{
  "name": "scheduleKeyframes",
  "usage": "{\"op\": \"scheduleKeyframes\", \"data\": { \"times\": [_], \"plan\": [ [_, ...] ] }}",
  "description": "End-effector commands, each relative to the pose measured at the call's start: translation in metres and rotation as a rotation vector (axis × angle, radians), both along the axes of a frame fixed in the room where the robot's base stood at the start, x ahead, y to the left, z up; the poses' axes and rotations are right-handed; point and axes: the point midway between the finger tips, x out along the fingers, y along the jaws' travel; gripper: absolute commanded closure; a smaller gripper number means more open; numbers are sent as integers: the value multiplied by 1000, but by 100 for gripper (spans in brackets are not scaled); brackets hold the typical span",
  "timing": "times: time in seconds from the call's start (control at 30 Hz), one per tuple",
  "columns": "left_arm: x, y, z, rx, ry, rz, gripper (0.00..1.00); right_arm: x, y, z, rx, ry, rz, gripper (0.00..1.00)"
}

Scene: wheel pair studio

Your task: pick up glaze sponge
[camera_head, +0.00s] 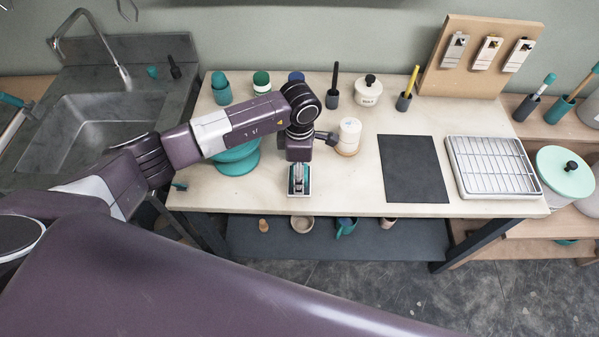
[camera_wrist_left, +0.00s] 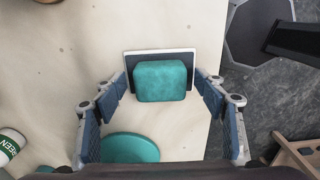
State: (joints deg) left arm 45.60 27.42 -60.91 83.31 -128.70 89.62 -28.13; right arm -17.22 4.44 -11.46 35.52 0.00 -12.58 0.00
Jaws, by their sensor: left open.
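The teal glaze sponge (camera_wrist_left: 160,82) is a rounded block lying on a small dark dish with a white rim (camera_wrist_left: 160,51). In the head view the dish (camera_head: 299,193) is at the front edge of the table, mostly under my left gripper (camera_head: 299,176). In the left wrist view my left gripper (camera_wrist_left: 161,90) is open, pointing down, with one finger on each side of the sponge. Gaps show between the fingers and the sponge. How high the fingertips are above the dish is hard to tell. My right gripper is not in view.
A teal bowl (camera_head: 236,162) stands left of the dish, partly behind my left arm. A white jar (camera_head: 349,134) stands behind to the right. A dark mat (camera_head: 413,168) and a wire rack tray (camera_head: 494,167) lie further right. The table's front edge is close.

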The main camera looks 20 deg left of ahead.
Motion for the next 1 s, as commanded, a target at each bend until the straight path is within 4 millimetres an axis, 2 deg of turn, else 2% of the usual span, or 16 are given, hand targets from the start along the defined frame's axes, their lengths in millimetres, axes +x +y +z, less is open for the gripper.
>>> {"op": "scheduleKeyframes", "data": {
  "times": [0.13, 0.47, 0.77, 0.87, 1.0],
  "plan": [
    [0, 0, 0, 0, 0, -1, 37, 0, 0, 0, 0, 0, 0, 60],
    [0, 0, 0, -1, 0, -1, 72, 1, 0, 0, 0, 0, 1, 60],
    [0, -1, 3, -2, -2, -1, 72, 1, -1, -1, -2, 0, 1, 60],
    [1, -1, 9, -2, -2, -2, 72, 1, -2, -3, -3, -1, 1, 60],
    [1, 0, 27, -1, -4, -1, 72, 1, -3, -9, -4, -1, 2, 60]
  ]
}}
